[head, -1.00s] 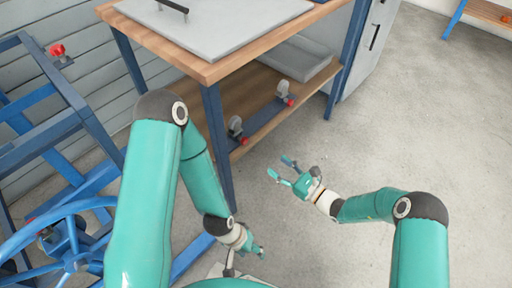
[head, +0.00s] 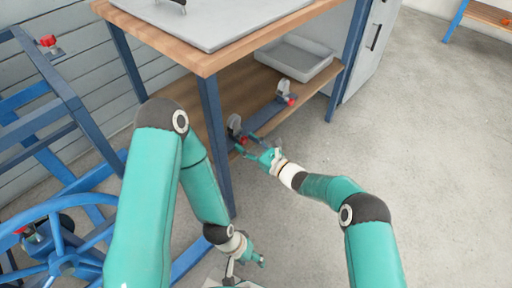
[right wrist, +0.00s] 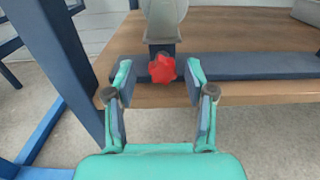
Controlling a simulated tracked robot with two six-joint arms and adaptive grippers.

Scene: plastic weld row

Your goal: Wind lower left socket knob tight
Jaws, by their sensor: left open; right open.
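The lower left socket (head: 234,127) is a grey upright disc on a dark blue bar (head: 266,115) along the front of the lower shelf. Its red lobed knob (right wrist: 162,68) faces the front. My right gripper (head: 246,147) is open just in front of this socket. In the right wrist view the open fingers (right wrist: 159,78) stand on either side of the knob, with visible gaps to it. In the head view my gripper largely hides this knob. My left gripper (head: 259,260) is open and empty, low by the bench leg.
A second socket (head: 284,88) with a red knob (head: 291,101) stands farther right on the bar. A grey tray (head: 295,60) lies behind it. The bench leg (head: 214,145) stands left of my right gripper. A blue wheel frame (head: 60,235) fills the left.

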